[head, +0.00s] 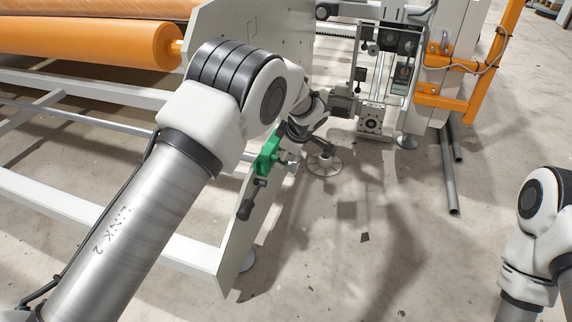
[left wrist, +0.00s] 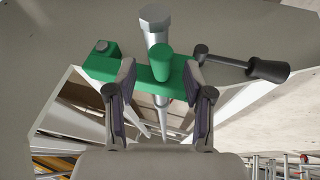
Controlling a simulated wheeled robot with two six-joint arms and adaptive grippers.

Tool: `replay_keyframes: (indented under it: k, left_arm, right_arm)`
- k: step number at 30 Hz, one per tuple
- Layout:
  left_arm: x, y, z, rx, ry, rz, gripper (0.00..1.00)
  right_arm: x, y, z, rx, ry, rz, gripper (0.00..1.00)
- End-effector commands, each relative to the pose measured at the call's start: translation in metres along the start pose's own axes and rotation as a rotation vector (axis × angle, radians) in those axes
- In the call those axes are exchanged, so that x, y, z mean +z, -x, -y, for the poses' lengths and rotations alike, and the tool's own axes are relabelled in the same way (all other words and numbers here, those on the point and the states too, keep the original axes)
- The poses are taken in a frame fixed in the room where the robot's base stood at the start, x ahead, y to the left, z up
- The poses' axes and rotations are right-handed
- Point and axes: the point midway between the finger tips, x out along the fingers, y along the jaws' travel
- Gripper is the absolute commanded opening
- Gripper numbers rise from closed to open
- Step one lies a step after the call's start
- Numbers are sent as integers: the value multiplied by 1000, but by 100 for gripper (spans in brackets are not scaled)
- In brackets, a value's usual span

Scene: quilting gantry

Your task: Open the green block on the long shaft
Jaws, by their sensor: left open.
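The green block (head: 267,154) sits at the end plate of the frame, with a silver shaft through it. In the left wrist view the block (left wrist: 103,66) lies crosswise, with a round green boss (left wrist: 161,63) in the middle. The silver shaft (left wrist: 155,24) has a hex-shaped end. A lever with a black knob (left wrist: 267,70) sticks out to the right of the block; it points down in the head view (head: 246,208). My left gripper (left wrist: 160,80) is open, its fingers on either side of the boss. I cannot tell whether they touch the block. My right gripper is out of view.
The pale end plate (head: 243,234) stands beside the block. An orange roll (head: 90,43) and white rails lie to the left. A grey machine head (head: 385,60) and orange bracket (head: 445,103) stand at the back. The concrete floor on the right is mostly clear.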

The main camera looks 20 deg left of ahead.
Motion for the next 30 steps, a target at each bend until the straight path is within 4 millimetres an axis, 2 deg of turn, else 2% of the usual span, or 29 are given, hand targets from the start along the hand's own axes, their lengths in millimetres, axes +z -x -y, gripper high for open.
replay_keyframes:
  k: [1, 3, 11, 12, 16, 24, 30]
  left_arm:
    - [1, -12, 1, 0, 2, 1, 52]
    - [1, -18, 0, 1, 2, 1, 52]
    - [0, -20, 0, 0, 0, 1, 52]
    - [0, -20, 0, 0, 0, 1, 45]
    - [0, -20, 0, 0, -1, 1, 0]
    - [-2, -19, 0, -5, -3, 1, 0]
    - [-14, -14, -1, -45, -19, 4, 0]
  right_arm:
    - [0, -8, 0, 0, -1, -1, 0]
    - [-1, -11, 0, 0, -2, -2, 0]
    - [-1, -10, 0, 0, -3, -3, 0]
    - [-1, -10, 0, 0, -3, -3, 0]
    - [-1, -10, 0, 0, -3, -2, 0]
    - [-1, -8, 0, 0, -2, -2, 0]
    - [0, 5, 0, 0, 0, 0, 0]
